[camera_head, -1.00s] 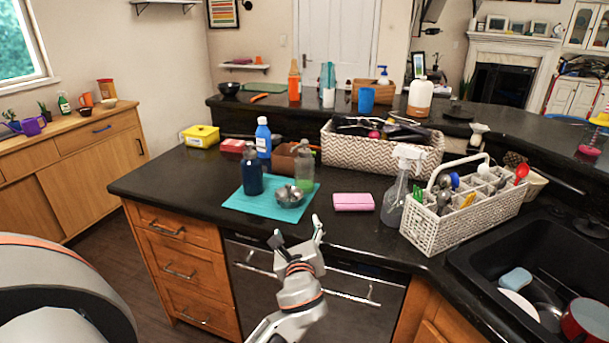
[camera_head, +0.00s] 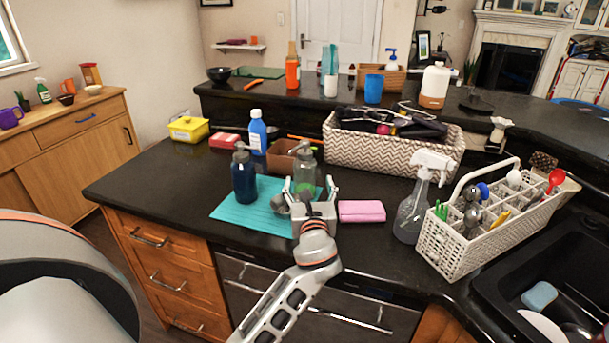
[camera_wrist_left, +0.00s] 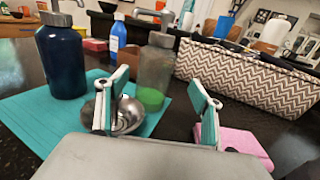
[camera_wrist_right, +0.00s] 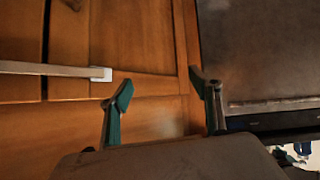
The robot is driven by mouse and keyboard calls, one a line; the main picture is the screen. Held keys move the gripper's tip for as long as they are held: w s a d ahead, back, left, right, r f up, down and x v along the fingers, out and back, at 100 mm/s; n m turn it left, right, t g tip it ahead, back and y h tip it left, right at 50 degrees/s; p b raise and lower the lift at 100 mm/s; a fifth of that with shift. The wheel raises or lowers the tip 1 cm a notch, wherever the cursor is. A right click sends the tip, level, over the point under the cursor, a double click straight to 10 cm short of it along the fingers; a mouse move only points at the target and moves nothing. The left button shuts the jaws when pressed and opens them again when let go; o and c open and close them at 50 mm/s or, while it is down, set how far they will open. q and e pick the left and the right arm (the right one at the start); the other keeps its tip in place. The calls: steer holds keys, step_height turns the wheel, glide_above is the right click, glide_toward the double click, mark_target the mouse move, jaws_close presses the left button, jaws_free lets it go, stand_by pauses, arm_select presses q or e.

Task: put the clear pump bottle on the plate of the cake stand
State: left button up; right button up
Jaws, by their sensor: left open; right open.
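The clear pump bottle (camera_head: 305,169), with green liquid low inside, stands upright on the teal mat (camera_head: 238,216). It also shows in the left wrist view (camera_wrist_left: 155,72), between and beyond the fingers. My left gripper (camera_head: 309,187) is open and empty, just in front of the bottle. A metal bowl (camera_wrist_left: 128,115) sits by its left finger and is partly hidden. A low dark stand (camera_head: 476,104) on the raised back counter may be the cake stand; I cannot tell surely. My right gripper (camera_wrist_right: 162,88) is open and empty, facing wooden cabinet fronts.
A dark blue pump bottle (camera_head: 244,178) stands left of the clear one. A pink sponge block (camera_head: 361,211) lies right of my left gripper. A patterned basket (camera_head: 390,155), a spray bottle (camera_head: 412,208) and a white caddy (camera_head: 480,245) fill the right side.

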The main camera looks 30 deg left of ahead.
mark_target(305, 176)
arm_select(q)
steer(key=shift+x, duration=0.9)
steer(key=x, duration=0.4)
steer(key=shift+s+a+r, duration=0.1)
steer(key=shift+s+a, duration=0.05)
steer(key=shift+a, duration=0.3)
steer(key=shift+w+a, duration=0.3)
steer(key=shift+w, duration=0.2)
steer(key=c, duration=1.6)
steer(key=shift+c, duration=0.2)
steer(key=shift+r, duration=0.1)
